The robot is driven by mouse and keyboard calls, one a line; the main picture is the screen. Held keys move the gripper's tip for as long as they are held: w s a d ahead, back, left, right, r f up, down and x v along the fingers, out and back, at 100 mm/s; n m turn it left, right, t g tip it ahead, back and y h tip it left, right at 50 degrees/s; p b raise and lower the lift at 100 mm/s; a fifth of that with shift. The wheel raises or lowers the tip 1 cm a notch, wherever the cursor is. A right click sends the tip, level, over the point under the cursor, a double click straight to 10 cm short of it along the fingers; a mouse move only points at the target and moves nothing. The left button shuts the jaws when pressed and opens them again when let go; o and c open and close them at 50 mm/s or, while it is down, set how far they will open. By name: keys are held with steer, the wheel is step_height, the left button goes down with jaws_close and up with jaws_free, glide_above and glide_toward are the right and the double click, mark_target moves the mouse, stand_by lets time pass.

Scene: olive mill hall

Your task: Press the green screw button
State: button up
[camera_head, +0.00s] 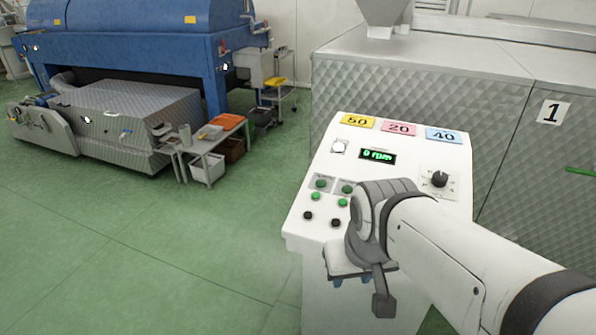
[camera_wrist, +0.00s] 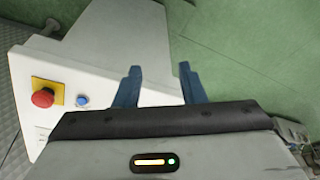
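A white control panel (camera_head: 370,135) stands at the centre right in the head view. On its left part are two green buttons, one on the left (camera_head: 316,196) and one on the right (camera_head: 343,202). Their labels are too small to read, so I cannot tell which is the screw one. My gripper (camera_head: 352,284) is in front of the panel's lower part, mostly hidden behind my wrist. The wrist view shows my gripper (camera_wrist: 158,68) with two blue fingers apart and nothing between them. Neither green button shows there.
Above the green buttons are two dark green round parts (camera_head: 320,183); black buttons (camera_head: 308,215) sit below. A display (camera_head: 377,156) reads 0 rpm, left of a black knob (camera_head: 439,179). The wrist view shows a red mushroom button (camera_wrist: 43,97) and a blue button (camera_wrist: 82,100).

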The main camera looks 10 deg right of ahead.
jaws_close()
stand_by(1.3)
